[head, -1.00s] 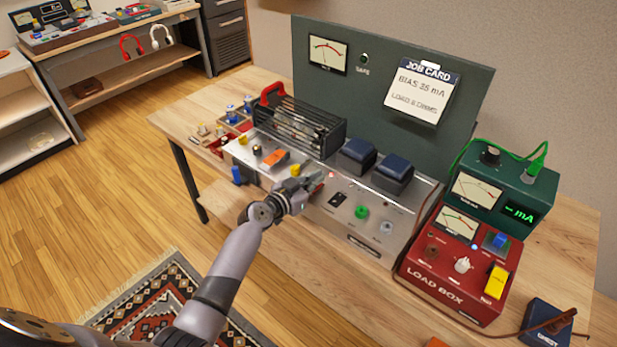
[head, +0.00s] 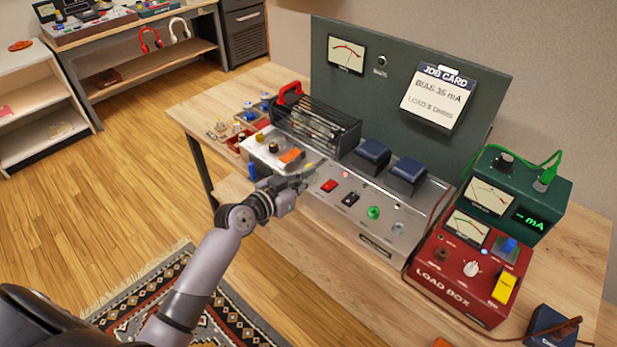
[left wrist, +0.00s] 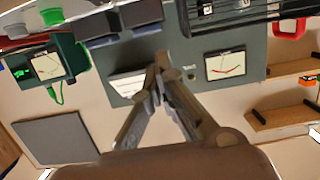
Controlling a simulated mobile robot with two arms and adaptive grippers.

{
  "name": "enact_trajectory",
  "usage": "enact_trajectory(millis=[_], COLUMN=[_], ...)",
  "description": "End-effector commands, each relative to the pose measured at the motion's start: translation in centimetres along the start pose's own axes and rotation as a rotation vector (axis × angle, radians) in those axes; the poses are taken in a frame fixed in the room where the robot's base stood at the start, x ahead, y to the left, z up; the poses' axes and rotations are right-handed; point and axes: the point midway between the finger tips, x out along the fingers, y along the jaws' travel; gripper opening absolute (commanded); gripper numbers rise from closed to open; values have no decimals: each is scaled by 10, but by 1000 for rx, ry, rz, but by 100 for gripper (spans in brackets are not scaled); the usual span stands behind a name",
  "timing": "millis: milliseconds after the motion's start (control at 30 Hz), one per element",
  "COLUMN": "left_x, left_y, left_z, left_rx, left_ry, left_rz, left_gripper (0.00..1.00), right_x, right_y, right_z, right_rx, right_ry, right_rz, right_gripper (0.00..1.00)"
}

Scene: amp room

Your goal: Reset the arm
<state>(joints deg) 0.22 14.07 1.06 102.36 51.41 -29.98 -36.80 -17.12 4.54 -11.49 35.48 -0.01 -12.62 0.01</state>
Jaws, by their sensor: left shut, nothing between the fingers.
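My left gripper (head: 304,182) is shut and empty. In the head view it is in front of the silver amplifier chassis (head: 395,213), near its left part, and covers some of the front edge. I cannot tell whether it touches the chassis. In the left wrist view the left gripper's fingers (left wrist: 160,66) meet at their tips, with the green panel behind them. The chassis carries a red switch (head: 329,186), a black switch, a green knob (head: 373,212) and two blue blocks. My right gripper is not in view.
The red load box (head: 455,288) and the green meter box (head: 540,190) stand at the right of the wooden bench. The green back panel (head: 390,60) holds a job card (head: 436,98). A tray of small parts (head: 238,135) is at the left. Floor is open beyond the rug (head: 140,310).

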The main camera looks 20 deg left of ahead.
Motion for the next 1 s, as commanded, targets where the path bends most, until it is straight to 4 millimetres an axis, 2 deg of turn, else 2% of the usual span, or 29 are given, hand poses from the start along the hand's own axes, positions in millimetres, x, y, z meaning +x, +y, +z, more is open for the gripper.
enact_trajectory(millis=[400, 467, 533, 567, 667, 700, 767, 800, 867, 900, 1000], left_x=[0, 1, 2, 3, 2, -1, -7, -14, -26, -37, -68], left_y=[0, 0, -1, -2, -3, -2, 0, 3, 9, 14, 29], left_z=[1, 7, 26, 39, 98, 127, 173, 204, 248, 277, 346], left_rx=[-1, -5, -17, -27, -60, -76, -95, -108, -120, -128, -141], left_ry=[-2, -13, -46, -67, -170, -221, -301, -354, -432, -484, -610], left_rz=[0, -3, -13, -19, -51, -66, -88, -102, -119, -130, -151], left_gripper=[0, 0, 0, 0, 0, 0, 0, 0, 0, 0, 0], right_x=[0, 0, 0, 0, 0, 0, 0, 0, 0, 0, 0], right_y=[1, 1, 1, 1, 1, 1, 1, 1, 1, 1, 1], right_z=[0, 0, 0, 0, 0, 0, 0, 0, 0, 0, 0], right_rx=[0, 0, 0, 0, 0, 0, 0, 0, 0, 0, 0], right_ry=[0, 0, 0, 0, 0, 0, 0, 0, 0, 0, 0], right_rz=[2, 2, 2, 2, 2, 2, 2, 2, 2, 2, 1], right_gripper=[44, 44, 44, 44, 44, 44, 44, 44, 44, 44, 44])
